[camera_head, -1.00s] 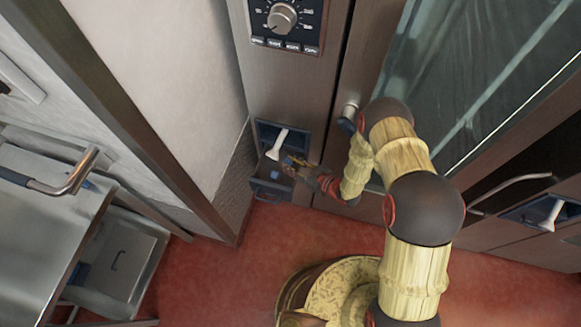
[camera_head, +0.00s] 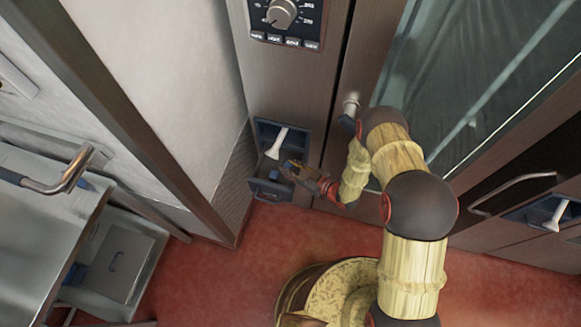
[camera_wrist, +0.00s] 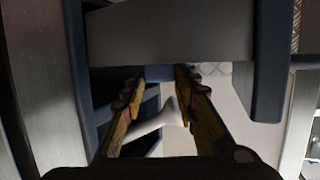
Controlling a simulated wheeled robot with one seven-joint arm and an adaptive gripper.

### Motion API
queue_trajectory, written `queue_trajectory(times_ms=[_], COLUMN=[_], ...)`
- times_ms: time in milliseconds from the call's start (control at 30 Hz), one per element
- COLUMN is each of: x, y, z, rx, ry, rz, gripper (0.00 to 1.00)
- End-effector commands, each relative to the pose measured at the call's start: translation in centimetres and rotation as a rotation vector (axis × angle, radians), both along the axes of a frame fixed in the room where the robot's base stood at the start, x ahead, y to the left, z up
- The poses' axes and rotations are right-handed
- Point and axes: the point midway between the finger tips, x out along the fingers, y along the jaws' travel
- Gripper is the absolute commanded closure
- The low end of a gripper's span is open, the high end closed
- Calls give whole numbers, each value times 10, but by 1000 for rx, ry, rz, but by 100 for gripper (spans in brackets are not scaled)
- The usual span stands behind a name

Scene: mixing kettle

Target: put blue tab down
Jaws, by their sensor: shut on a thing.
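The blue tab (camera_wrist: 160,73) shows as a small blue piece between my fingertips in the wrist view. My gripper (camera_wrist: 160,78) is shut on it, with a yellow finger on each side. In the head view my gripper (camera_head: 286,168) is at the lower right of a dark blue recess (camera_head: 262,130) in the cabinet front, beside the white lever (camera_head: 277,143) inside it. The lever also shows between the fingers in the wrist view (camera_wrist: 165,115).
A control knob (camera_head: 281,13) is on the panel above. A glass door (camera_head: 470,70) is to the right, with a second white lever (camera_head: 554,215) at far right. A steel cart (camera_head: 40,230) stands at left. Red floor (camera_head: 215,270) is open between.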

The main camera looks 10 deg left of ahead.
Motion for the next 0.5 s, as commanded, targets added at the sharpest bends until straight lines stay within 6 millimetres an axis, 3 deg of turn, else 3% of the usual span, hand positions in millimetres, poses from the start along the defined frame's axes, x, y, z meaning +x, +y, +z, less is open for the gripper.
queue_trajectory(times_ms=[133, 167, 500], x=[0, 0, 0], y=[0, 0, 0], z=[-1, -1, -1], rx=[0, 0, 0], ry=[0, 0, 0], rz=[0, 0, 0], gripper=[94, 69, 52])
